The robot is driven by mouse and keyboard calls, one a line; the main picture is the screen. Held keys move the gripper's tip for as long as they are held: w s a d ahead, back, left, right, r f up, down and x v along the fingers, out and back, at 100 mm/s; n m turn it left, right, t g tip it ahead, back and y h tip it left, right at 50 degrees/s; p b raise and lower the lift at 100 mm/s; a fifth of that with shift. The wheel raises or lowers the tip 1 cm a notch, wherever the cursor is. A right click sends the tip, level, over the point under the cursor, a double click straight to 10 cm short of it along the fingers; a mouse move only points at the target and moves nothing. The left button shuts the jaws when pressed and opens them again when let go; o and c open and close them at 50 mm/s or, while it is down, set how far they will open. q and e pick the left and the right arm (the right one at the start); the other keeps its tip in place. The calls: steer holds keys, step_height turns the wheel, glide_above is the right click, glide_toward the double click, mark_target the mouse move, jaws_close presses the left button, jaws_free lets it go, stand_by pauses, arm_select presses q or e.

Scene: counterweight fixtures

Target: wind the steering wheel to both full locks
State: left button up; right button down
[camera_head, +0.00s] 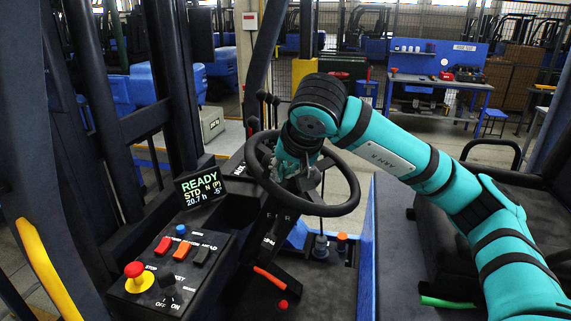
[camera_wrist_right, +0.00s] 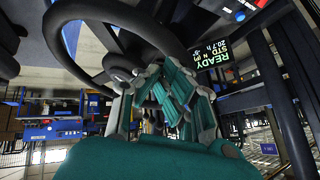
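The black steering wheel (camera_head: 334,209) stands tilted on its column in the middle of the head view. Its rim arches across the top left of the right wrist view (camera_wrist_right: 150,22). My right gripper (camera_head: 303,178) reaches down from above into the wheel's ring, close to the hub and spokes. The wrist view shows its grey and teal fingers (camera_wrist_right: 160,78) beside the wheel. I cannot tell whether they touch or grip any part of it. A small display (camera_head: 201,188) left of the wheel reads READY, STD N (P), 20.7 h and -5°. My left gripper is not in view.
A switch panel (camera_head: 168,275) with a red stop button (camera_head: 134,270) sits left of the wheel. Black levers (camera_head: 264,105) stand behind it. The black seat (camera_head: 445,235) is at the right, under my right arm. A blue workbench (camera_head: 440,82) stands far behind.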

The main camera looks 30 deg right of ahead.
steer(key=shift+a+r, duration=0.1)
stand_by(0.3)
step_height(320, 180, up, 8)
steer(key=s+d+p, duration=0.2)
steer(key=p, duration=0.1)
steer(key=shift+d, duration=0.35)
steer(key=shift+s, duration=0.1)
